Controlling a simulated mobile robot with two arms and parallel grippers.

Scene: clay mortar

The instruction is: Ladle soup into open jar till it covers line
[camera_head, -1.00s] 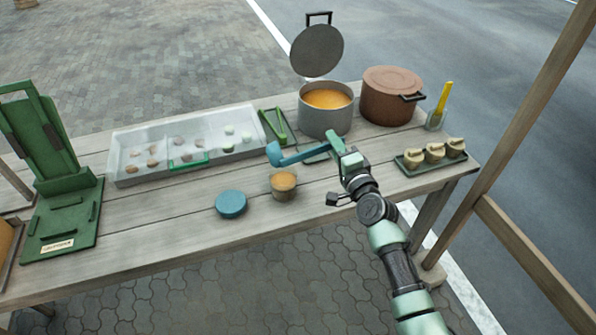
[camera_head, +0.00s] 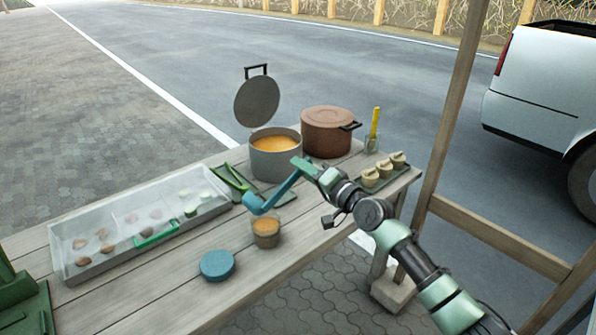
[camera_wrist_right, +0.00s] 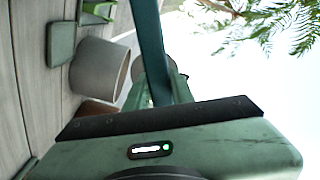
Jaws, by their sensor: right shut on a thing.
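A clear open jar (camera_head: 266,240) with orange soup in it stands near the table's front edge. Its line is too small to make out. My right gripper (camera_head: 306,169) is shut on the handle of a blue ladle (camera_head: 280,192). The ladle's bowl hangs just above the jar's back left rim; I cannot see inside the bowl. In the right wrist view the handle (camera_wrist_right: 150,45) runs up from between the fingers. A grey pot (camera_head: 275,165) of orange soup stands behind, its round lid (camera_head: 257,101) raised. A blue jar lid (camera_head: 217,265) lies left of the jar. My left gripper is out of view.
A brown lidded pot (camera_head: 327,135) stands right of the soup pot. A green tray (camera_head: 383,180) with small pots and a cup with a yellow utensil (camera_head: 375,125) are at the right end. A clear bin (camera_head: 70,275) with several pieces is at left.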

